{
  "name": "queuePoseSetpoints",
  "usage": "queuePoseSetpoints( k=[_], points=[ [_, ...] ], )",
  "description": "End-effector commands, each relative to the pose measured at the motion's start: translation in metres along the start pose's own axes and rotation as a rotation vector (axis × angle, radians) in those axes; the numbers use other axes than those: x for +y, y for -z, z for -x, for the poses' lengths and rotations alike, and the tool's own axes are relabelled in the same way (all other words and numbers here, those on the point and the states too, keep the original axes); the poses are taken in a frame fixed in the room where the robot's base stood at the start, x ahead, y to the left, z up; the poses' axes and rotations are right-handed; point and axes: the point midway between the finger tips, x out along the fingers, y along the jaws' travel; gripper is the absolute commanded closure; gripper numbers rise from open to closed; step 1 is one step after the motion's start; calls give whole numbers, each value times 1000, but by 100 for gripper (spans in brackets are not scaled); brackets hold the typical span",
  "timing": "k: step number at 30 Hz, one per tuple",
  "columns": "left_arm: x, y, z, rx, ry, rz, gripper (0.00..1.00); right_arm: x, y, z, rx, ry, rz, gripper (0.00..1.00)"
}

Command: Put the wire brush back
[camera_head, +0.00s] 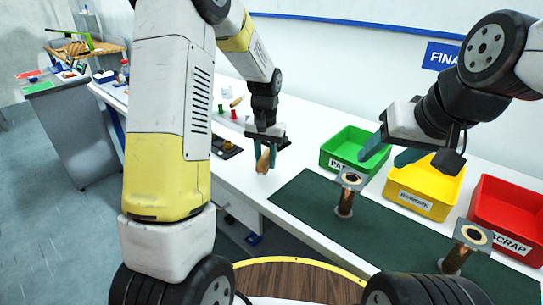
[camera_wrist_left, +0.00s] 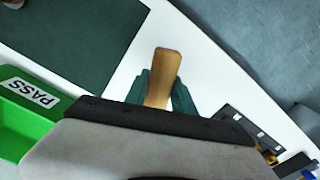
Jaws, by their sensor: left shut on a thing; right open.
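The wire brush shows as a wooden handle (camera_head: 263,160) at my left gripper (camera_head: 271,152) in the head view. My left gripper is shut on it above the white table, left of the green mat. In the left wrist view the wooden handle (camera_wrist_left: 163,75) sticks out between the teal fingers (camera_wrist_left: 163,92). The bristles are hidden. My right gripper (camera_head: 390,150) is open and empty, above the green and yellow bins.
A green PASS bin (camera_head: 352,148), a yellow bin (camera_head: 425,188) and a red SCRAP bin (camera_head: 508,215) stand along the back. Two upright copper-coloured cylinders (camera_head: 344,203) (camera_head: 455,262) stand on the dark green mat (camera_head: 300,196). A black holder (camera_head: 225,150) lies left of my left gripper.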

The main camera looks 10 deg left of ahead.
Motion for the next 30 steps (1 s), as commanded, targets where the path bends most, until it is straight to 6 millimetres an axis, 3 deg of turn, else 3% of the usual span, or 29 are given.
queuePoseSetpoints(
  k=[7, 14, 24, 25, 28, 30],
  points=[
    [-8, 17, -3, 0, 0, -1, 100, 0, 0, 0, 0, 0, 0, 43],
    [-7, 15, -36, -2, 0, -1, 100, 0, 0, 0, 0, 0, 0, 43],
    [-7, 15, -39, 0, 0, -1, 100, 0, 0, 0, 0, 0, 0, 43],
    [-7, 15, -40, 0, 0, -1, 68, 0, 0, 0, 0, 0, 0, 43],
    [-7, 15, -39, 0, 0, -1, 48, 0, 0, 0, 0, 0, 0, 43],
    [-7, 15, -39, 0, 0, -1, 48, 0, 0, 0, 0, 0, 0, 43]
  ],
)
